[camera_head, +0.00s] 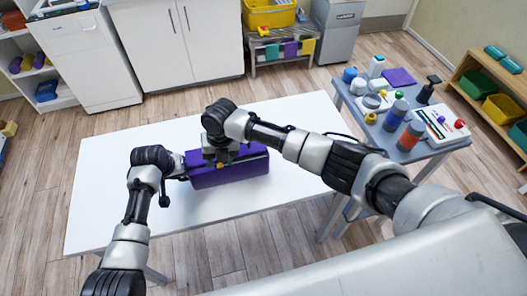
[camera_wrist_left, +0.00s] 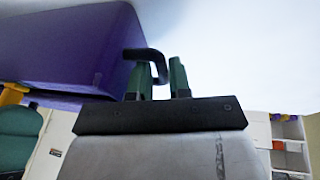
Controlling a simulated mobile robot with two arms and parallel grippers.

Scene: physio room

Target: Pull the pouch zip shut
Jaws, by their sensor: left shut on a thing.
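The purple pouch (camera_head: 230,174) lies on the white table (camera_head: 115,205), long side across the picture. My left gripper (camera_head: 179,168) is at the pouch's left end. In the left wrist view its green fingers (camera_wrist_left: 162,76) are shut on a black bent tab (camera_wrist_left: 147,53) beside the purple pouch (camera_wrist_left: 70,40). My right gripper (camera_head: 222,158) is over the top of the pouch, left of its middle, and hides part of the zip line.
A grey side table (camera_head: 408,152) at the right is crowded with bottles, jars and a white box. White cabinets (camera_head: 180,40) and a yellow bin (camera_head: 268,14) stand behind. The white table is bare around the pouch.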

